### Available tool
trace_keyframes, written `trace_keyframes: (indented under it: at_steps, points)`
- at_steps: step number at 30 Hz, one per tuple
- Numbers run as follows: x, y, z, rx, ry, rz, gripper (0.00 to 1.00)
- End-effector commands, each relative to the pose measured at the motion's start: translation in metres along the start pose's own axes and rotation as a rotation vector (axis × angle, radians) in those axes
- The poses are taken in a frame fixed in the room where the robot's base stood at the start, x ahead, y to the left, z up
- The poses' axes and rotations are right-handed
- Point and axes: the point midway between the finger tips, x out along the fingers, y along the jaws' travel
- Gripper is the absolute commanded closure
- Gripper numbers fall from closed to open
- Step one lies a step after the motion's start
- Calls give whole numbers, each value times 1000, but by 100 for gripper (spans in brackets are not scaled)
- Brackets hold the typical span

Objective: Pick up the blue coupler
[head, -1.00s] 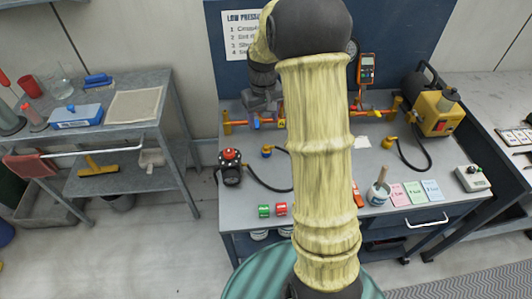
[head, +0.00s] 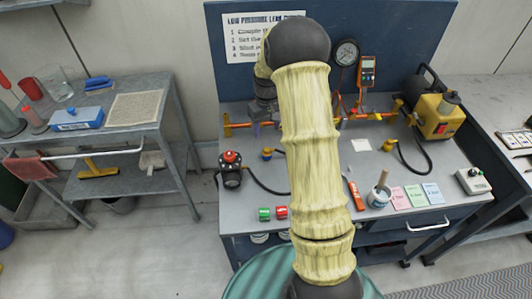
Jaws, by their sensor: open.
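The blue coupler (head: 266,154) is a small blue and brass fitting on a black hose end. It lies on the grey bench top, just left of my forearm, which hides part of the hose. My gripper (head: 260,124) is open, behind and above the coupler in the picture, by the left part of the orange-and-brass manifold bar (head: 238,125). It is apart from the coupler, and its fingertips are small and partly unclear.
A black regulator with a red knob (head: 231,170) stands left of the coupler. A yellow coupler (head: 388,145) on a hose and a yellow pump (head: 438,117) are on the right.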

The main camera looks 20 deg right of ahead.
Motion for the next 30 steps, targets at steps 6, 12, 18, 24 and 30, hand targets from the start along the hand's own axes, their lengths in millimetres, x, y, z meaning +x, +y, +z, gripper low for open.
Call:
trace_keyframes:
  at_steps: [6, 12, 18, 24, 30]
  points:
    - [39, -1, 1, 0, -4, -1, 40]
    - [64, 0, 0, -1, -1, 0, 40]
    - [66, 0, 0, -1, 0, 0, 40]
    - [68, -1, 0, -1, -1, 0, 40]
    - [87, 0, -1, -1, -4, -1, 40]
